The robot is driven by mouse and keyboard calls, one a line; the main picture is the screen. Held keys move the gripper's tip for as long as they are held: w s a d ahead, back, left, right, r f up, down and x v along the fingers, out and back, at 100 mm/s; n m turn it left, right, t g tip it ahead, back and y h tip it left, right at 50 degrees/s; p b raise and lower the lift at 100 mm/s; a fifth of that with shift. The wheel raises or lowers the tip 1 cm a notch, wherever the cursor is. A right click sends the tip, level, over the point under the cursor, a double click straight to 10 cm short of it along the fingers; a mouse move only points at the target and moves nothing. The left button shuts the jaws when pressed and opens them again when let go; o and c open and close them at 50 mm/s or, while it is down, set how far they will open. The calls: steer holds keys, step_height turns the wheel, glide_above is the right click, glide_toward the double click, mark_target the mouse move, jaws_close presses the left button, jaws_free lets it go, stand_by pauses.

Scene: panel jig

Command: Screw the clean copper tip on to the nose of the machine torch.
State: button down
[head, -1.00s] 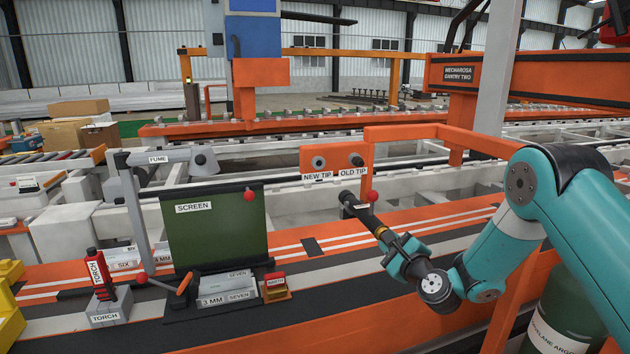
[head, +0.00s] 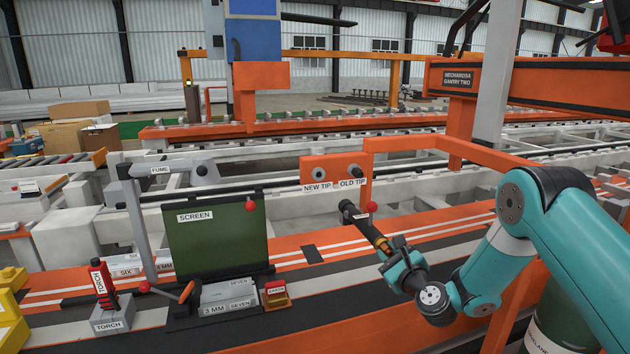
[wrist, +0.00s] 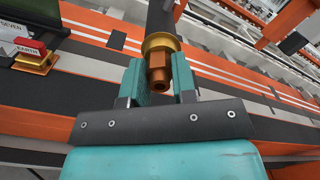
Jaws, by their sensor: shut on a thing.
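The machine torch (head: 352,213) is a dark barrel with a brass nose ring, pointing down towards my arm. The ring (wrist: 160,42) shows large in the wrist view. The copper tip (wrist: 158,74), hexagonal with a round bore, sits at the middle of that ring, in line with the barrel. My gripper (wrist: 159,88) is shut on the copper tip, one teal finger on each side. In the head view my gripper (head: 388,250) is at the torch's nose and hides most of the tip. I cannot tell how far the thread is engaged.
An orange panel (head: 335,165) with NEW TIP and OLD TIP holders stands behind the torch; a dark piece shows at OLD TIP. The green screen (head: 215,240), earth block (head: 276,293) and TORCH stand (head: 112,318) are left.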

steer(key=shift+w+a+r+m+p, duration=0.1)
steer(key=shift+r+m+p, duration=0.1)
steer(key=shift+m+p, duration=1.25)
steer(key=shift+a+r+m+p, duration=0.1)
steer(key=shift+r+m+p, duration=0.1)
steer(key=shift+m+p, duration=1.2)
steer(key=shift+m, duration=0.55)
steer(key=shift+m+p, duration=0.8)
steer(key=shift+m, duration=0.7)
steer(key=shift+m+p, duration=0.35)
steer(key=shift+m, duration=1.05)
